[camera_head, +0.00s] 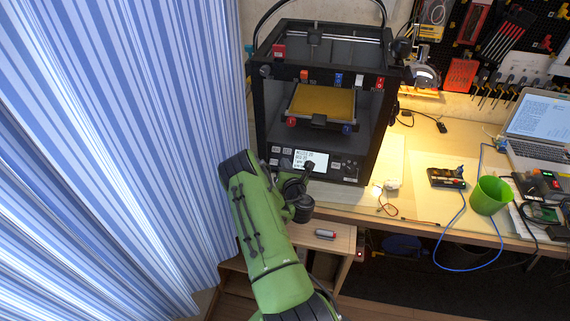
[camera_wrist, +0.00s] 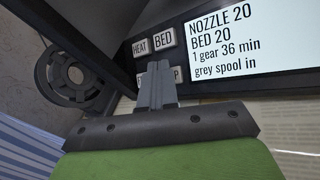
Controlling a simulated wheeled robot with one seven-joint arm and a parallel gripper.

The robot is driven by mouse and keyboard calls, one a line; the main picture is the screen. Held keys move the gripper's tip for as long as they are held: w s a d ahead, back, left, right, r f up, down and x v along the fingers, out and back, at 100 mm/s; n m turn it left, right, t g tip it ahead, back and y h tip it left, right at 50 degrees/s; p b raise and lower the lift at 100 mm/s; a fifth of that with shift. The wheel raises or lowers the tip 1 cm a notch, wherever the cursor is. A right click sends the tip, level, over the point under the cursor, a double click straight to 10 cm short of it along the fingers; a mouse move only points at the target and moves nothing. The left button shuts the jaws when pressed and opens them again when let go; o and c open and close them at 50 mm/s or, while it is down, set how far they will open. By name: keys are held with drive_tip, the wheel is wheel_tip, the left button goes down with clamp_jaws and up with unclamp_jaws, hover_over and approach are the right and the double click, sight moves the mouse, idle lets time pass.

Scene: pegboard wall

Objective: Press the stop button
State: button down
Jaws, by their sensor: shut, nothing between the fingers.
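The printer's control panel shows in the wrist view with a lit screen (camera_wrist: 245,38) and light buttons marked HEAT (camera_wrist: 140,47) and BED (camera_wrist: 164,36). Below them is a light button (camera_wrist: 177,74) with only a letter P readable. My fingers cover the rest of its label, and it sits where a stop button could be. My gripper (camera_wrist: 157,70) is shut and empty, its tips in front of this lower row of buttons. I cannot tell whether the tips touch. In the head view my wrist is in front of the panel's lower left.
The black 3D printer (camera_head: 262,110) stands on the wooden workbench (camera_head: 415,165). A striped curtain (camera_head: 120,130) hangs close to my arm on the left. A green cup (camera_head: 489,196) and a laptop (camera_head: 540,120) are on the right. A round dark knob or spool (camera_wrist: 75,75) shows in the wrist view.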

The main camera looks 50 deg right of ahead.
drive_tip(key=shift+s+a+r+b, duration=0.2)
drive_tip(key=shift+a+r+b, duration=0.3)
drive_tip(key=shift+r+b, duration=0.15)
drive_tip(key=shift+s+a+r+b, duration=0.1)
drive_tip(key=shift+a+r+b, duration=0.25)
drive_tip(key=shift+b, duration=0.15)
drive_tip(key=shift+s+a+r+b, duration=0.35)
drive_tip(key=shift+a+r, duration=0.25)
drive_tip(key=shift+r, duration=0.2)
drive_tip(key=shift+s+a+r+b, duration=0.2)
drive_tip(key=shift+a+r+b, duration=0.3)
drive_tip(key=shift+r, duration=0.25)
